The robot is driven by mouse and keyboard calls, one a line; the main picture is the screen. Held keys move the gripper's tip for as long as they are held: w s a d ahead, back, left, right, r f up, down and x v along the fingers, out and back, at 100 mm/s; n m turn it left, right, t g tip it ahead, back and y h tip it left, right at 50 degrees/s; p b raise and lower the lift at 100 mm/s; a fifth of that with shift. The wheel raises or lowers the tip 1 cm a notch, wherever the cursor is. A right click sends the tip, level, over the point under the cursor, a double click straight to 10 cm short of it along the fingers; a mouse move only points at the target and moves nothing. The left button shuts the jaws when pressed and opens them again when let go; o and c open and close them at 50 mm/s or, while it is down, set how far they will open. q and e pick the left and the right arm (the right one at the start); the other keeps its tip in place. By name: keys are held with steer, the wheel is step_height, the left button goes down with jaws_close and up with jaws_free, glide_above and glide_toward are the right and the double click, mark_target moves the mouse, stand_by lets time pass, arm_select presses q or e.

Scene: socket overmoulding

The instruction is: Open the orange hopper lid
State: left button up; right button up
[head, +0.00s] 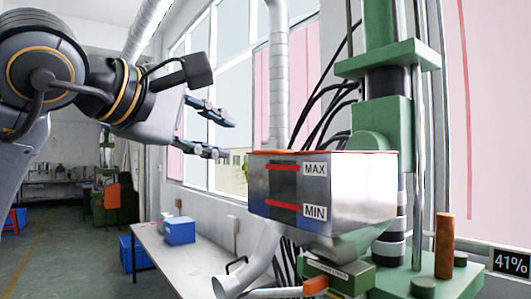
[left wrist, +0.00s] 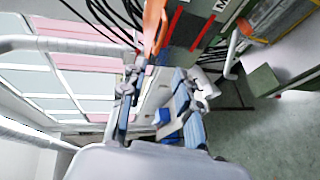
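The hopper (head: 335,195) is a shiny metal box with red MAX and MIN marks, right of centre in the head view. Its orange lid (head: 330,152) shows almost edge-on as a thin flat strip along the top, and looks closed. In the left wrist view the orange lid (left wrist: 153,24) is at the top, beside the hopper's marked wall (left wrist: 190,22). My left gripper (head: 230,139) is open and empty, just left of and slightly above the lid, apart from it. Its two fingers also show spread in the left wrist view (left wrist: 157,70). My right gripper is not in view.
A green press column (head: 385,125) with black cables stands behind the hopper. A silver duct (head: 278,75) rises behind it. A white table (head: 190,258) with a blue box (head: 179,230) stands below left. Windows line the wall. The air between gripper and lid looks clear.

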mark_target(261, 152)
arm_select(q)
steer(key=p+x, duration=0.2)
steer(key=x, duration=0.4)
steer(key=p+x, duration=0.2)
steer(key=x, duration=0.3)
steer(key=shift+w+d+r+p, duration=0.1)
steer(key=shift+w+d+p, duration=0.15)
steer(key=shift+d+p, duration=0.2)
steer(key=shift+w+d, duration=0.1)
steer(key=shift+w, duration=0.1)
steer(key=shift+w+d+f, duration=0.1)
steer(key=shift+w+f, duration=0.1)
steer(key=shift+w, duration=0.05)
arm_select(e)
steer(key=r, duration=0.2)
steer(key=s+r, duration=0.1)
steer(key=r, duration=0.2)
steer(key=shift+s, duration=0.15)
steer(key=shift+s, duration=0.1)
arm_select(q)
steer(key=shift+s, duration=0.1)
jaws_close()
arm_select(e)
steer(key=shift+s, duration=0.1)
